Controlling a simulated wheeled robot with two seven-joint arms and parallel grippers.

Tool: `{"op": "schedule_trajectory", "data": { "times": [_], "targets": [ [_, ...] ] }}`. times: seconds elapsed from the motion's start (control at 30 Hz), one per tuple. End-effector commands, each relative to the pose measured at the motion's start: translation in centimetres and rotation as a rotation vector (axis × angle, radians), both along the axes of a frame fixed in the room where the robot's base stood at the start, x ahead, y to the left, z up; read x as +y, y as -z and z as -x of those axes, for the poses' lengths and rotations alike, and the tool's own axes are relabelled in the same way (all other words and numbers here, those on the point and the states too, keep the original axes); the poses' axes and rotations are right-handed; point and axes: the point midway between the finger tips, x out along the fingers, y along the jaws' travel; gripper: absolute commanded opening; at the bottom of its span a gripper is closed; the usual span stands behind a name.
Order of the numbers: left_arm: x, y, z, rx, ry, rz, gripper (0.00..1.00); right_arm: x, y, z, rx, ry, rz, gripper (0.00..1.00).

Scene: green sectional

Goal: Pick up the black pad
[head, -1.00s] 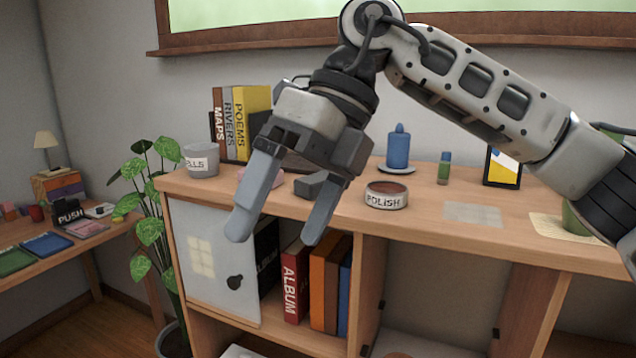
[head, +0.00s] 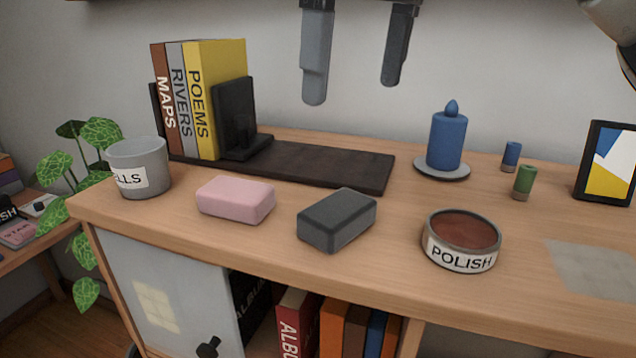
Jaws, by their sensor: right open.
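The black pad (head: 338,220) is a dark grey block with rounded edges. It lies flat on the wooden cabinet top near the front edge, between a pink block (head: 236,199) on its left and the round POLISH tin (head: 461,241) on its right. My right gripper (head: 352,92) shows at the top of the head view, with only its two fingers in sight. The fingers are wide apart and empty, above and behind the pad, not touching it. My left gripper is not in view.
A grey labelled pot (head: 140,168) stands at the left end. Books (head: 205,100) stand in a dark bookend (head: 330,165) behind the pad. A blue candle (head: 447,138), two small bottles, a picture frame (head: 607,165) and a pale square (head: 600,268) are to the right.

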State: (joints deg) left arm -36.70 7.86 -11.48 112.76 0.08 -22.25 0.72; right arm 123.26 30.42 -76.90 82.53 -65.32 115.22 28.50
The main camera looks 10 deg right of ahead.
Motion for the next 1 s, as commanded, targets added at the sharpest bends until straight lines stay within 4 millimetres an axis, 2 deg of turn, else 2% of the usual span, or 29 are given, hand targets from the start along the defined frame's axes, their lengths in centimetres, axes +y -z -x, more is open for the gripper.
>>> {"op": "schedule_trajectory", "data": {
  "times": [0.17,0.33,0.5,0.77,1.0],
  "targets": [
    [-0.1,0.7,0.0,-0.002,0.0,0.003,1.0,0.2,2.6,-0.2,0.004,-0.004,0.0,1.0],
    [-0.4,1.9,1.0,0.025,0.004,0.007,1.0,0.5,6.4,-0.5,0.005,-0.005,-0.001,1.0],
    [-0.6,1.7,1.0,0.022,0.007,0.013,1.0,0.7,9.3,-0.8,0.003,-0.004,-0.001,1.0],
    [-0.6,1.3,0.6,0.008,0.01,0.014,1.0,0.8,11.1,-0.9,0.002,-0.003,-0.001,1.0],
    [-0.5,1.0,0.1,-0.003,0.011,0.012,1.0,1.2,14.6,-0.8,0.003,-0.002,-0.001,1.0]
  ]
}}
